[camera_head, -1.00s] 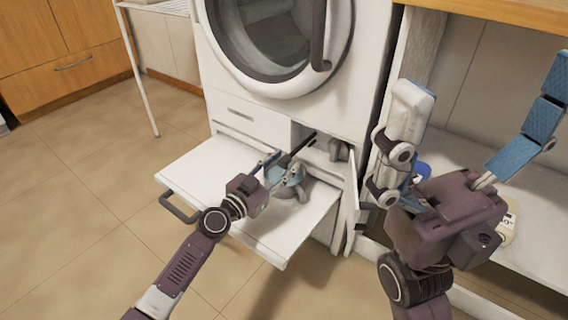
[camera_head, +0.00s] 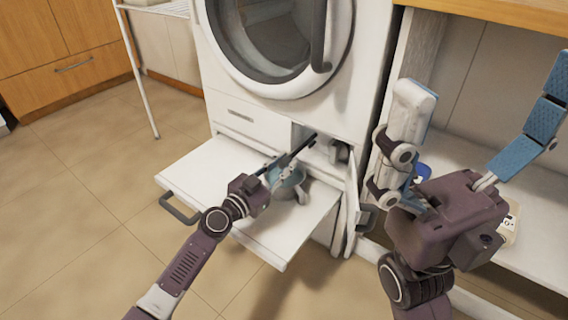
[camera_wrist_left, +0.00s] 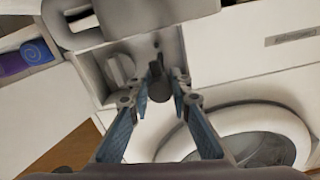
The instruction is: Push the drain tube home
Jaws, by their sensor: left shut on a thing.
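The black drain tube (camera_head: 302,146) sticks out of the open compartment (camera_head: 298,130) low on the white washing machine and slants toward my left gripper (camera_head: 284,163). The left gripper is shut on the tube. In the left wrist view, the tube's dark round end (camera_wrist_left: 159,88) sits between the fingertips. My right gripper (camera_head: 468,110) is open and empty at the right, with its fingers wide apart. The tube's inner end is hidden in the compartment.
A round knob (camera_wrist_left: 119,69) is beside the tube. The small compartment door (camera_head: 351,205) stands open at the right. Floor is clear at left.

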